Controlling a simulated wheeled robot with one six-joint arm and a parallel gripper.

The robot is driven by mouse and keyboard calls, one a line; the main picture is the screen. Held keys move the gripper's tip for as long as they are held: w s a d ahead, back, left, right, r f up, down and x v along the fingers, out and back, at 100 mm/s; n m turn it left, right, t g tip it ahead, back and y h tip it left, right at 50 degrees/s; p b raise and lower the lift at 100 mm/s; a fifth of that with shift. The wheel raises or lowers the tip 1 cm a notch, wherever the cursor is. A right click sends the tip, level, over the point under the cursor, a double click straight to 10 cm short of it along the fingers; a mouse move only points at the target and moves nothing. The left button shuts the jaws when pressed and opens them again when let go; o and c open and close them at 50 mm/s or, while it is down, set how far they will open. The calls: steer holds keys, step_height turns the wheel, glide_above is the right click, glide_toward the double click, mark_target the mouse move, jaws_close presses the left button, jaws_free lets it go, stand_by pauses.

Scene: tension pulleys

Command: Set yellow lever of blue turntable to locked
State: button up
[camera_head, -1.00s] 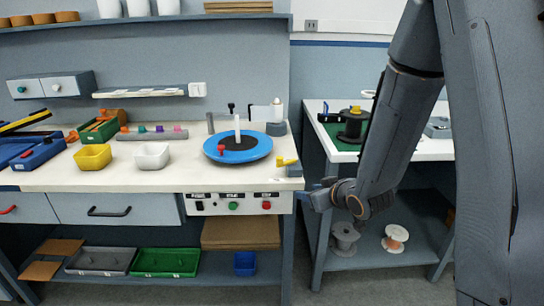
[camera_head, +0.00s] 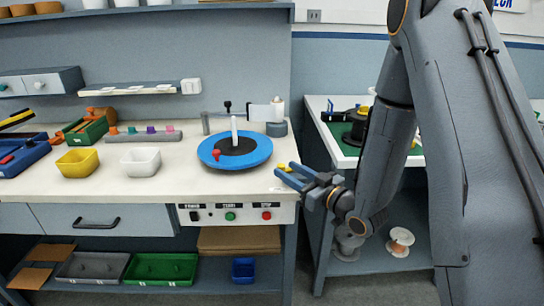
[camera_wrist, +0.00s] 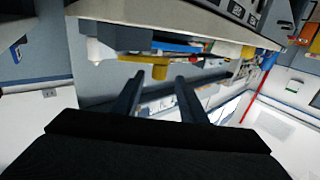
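The blue turntable (camera_head: 262,152), with a dark centre, a white upright post (camera_head: 235,130) and a red knob (camera_head: 216,154), sits on the white bench near its right end. The yellow lever (camera_head: 281,167) shows as a small yellow patch at the bench's right front corner, largely hidden behind my gripper; its setting cannot be read. My gripper (camera_head: 285,173) is at that corner, fingers apart and pointing left, with nothing seen between them. In the wrist view, the open fingers (camera_wrist: 158,98) reach toward a yellow part (camera_wrist: 159,71) under a blue edge.
Below the bench front is a button panel (camera_head: 238,214). A yellow bin (camera_head: 77,162) and a white bin (camera_head: 141,162) stand left of the turntable. A second bench (camera_head: 345,160) is at the right, with spools on its lower shelf. A gap separates the benches.

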steer(key=shift+p+x, duration=0.85)
steer(key=shift+x, duration=3.25)
jaws_close()
